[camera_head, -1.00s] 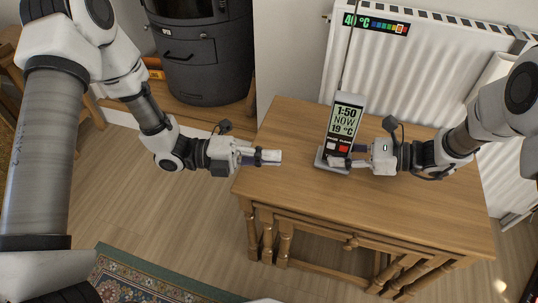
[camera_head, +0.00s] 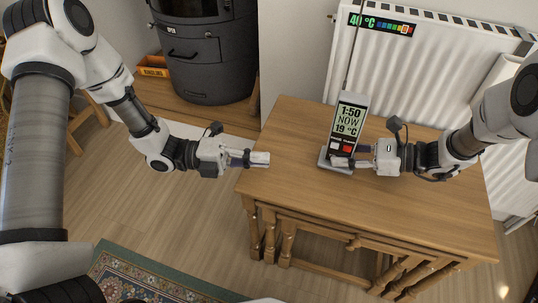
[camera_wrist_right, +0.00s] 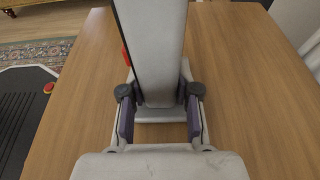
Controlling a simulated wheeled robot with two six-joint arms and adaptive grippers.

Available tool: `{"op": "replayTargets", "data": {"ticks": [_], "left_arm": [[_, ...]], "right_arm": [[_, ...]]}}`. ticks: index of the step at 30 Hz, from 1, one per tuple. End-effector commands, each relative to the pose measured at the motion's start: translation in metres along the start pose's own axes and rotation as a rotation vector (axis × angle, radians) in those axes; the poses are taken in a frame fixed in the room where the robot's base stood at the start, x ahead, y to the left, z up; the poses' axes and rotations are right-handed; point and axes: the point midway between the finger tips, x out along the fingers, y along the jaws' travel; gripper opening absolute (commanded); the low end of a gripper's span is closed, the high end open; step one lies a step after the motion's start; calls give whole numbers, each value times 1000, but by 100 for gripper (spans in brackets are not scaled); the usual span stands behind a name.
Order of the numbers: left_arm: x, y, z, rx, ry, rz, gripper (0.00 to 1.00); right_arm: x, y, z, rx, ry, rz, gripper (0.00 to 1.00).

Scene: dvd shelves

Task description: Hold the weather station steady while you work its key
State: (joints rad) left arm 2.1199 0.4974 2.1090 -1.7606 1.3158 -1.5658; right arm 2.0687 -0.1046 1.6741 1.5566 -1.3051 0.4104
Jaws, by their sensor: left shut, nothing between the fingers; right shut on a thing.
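The weather station (camera_head: 348,122) stands upright on the wooden table, its screen reading 1:50, NOW and 19 °C. A red key (camera_head: 347,149) and a white key (camera_head: 335,144) sit below the screen. A thin antenna rises from its top. My right gripper (camera_head: 352,161) is shut on the weather station low on its body, from the right. In the right wrist view the station's grey back (camera_wrist_right: 152,50) stands between the two fingers (camera_wrist_right: 158,112). My left gripper (camera_head: 262,158) is shut and empty at the table's left edge, left of the station and apart from it.
The wooden table (camera_head: 400,215) has free room in front of the station. A white radiator (camera_head: 430,75) with a temperature strip (camera_head: 382,24) stands behind it. A dark stove (camera_head: 205,60) and an orange kindling box (camera_head: 153,68) stand at the back left.

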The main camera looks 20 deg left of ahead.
Motion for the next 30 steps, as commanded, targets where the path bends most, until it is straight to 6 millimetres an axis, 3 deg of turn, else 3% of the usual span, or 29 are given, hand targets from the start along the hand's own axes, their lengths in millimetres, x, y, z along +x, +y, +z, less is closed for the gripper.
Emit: {"op": "replayTargets", "data": {"ticks": [6,12,13,15,25,30], "left_arm": [[-19,7,0,1,-2,-1,0],[-20,8,0,1,0,0,0],[-20,8,0,1,0,0,0],[-20,8,0,0,0,0,0],[-20,8,0,0,0,0,0],[-20,8,0,0,0,0,0]], "right_arm": [[0,0,1,-1,-1,0,12],[0,0,1,-1,-1,0,12],[0,0,1,-1,-1,0,38],[0,0,1,-1,-1,0,60],[-2,0,0,0,-1,-1,60],[-26,-1,1,1,-3,-4,60]]}}
